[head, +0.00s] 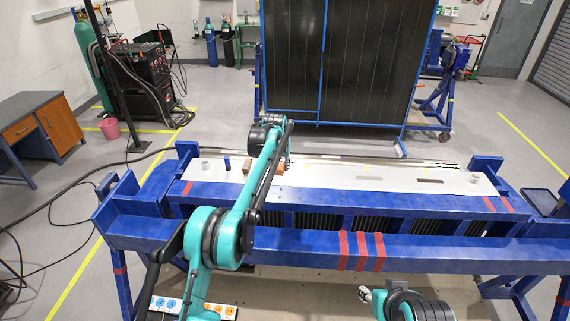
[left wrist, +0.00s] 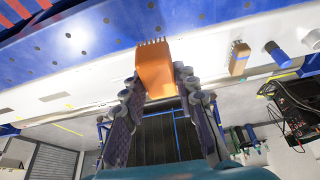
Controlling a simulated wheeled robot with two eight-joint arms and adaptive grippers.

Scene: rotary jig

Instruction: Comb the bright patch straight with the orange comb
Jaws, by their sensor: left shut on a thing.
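My left gripper (left wrist: 153,92) is shut on the orange comb (left wrist: 156,68); its two dark fingers flank the comb's sides. The comb's teeth point toward the blue perforated beam (left wrist: 200,22) in the left wrist view. Dark fins (head: 320,222) show between the jig's blue beams. I cannot make out a bright patch among them. My right gripper (head: 365,294) is at the bottom, in front of the jig; its fingers are too small to judge.
The front blue beam (head: 440,252) has red bands. A large dark panel (head: 380,60) stands behind. The strip's right half is mostly clear.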

